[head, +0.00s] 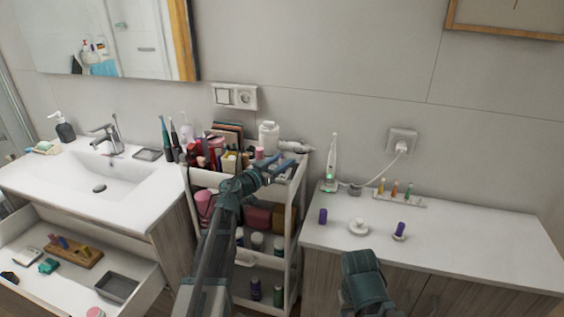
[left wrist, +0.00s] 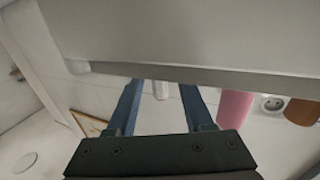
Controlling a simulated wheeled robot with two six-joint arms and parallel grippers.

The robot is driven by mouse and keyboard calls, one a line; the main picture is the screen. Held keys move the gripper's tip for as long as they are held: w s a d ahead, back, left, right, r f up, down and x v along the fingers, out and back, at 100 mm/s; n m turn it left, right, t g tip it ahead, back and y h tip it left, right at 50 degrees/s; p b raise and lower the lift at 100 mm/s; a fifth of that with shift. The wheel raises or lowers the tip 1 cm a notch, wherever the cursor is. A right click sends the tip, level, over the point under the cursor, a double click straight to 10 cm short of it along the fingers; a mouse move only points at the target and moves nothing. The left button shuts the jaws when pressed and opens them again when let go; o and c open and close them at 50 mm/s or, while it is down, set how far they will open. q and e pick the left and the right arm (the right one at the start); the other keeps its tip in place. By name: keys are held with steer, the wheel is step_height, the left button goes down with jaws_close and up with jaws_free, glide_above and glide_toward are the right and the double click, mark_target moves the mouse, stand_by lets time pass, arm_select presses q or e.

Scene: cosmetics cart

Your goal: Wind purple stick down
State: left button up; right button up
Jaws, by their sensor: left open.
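Two purple pieces stand on the white counter (head: 470,240) at the right. One purple piece (head: 323,215) stands at the counter's left part. The other purple piece (head: 400,227) is tilted on a small pale base. I cannot tell from here which is the purple stick or whether any stick is wound out. My left gripper (head: 284,165) is open over the cart's top tier, left of and apart from both purple pieces. Its open fingers also show in the left wrist view (left wrist: 160,90), with nothing gripped. Only part of my right arm shows, at the bottom; its fingers are hidden.
The white cart (head: 296,205) holds many bottles on its top tier. A round white dish (head: 358,227) sits between the purple pieces. An electric toothbrush (head: 331,165) and a tray with colored sticks (head: 398,198) stand behind. The counter's right side is clear.

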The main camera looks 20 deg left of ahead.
arm_select(q)
jaws_close()
steer(key=shift+w+a+m+g+h, duration=0.2)
steer(key=shift+m+g+h, duration=0.2)
steer(key=shift+m+h, duration=0.3)
steer(key=shift+m+g+h, duration=0.7)
steer(key=shift+h, duration=0.4)
steer(key=shift+d+m+g+h, duration=0.1)
steer(key=shift+m+g+h, duration=0.6)
steer(key=shift+h, duration=0.2)
steer(key=shift+s+d+m+g+h, duration=0.1)
steer(key=shift+s+m+g+h, duration=0.1)
steer(key=shift+m+g+h, duration=0.15)
jaws_free()
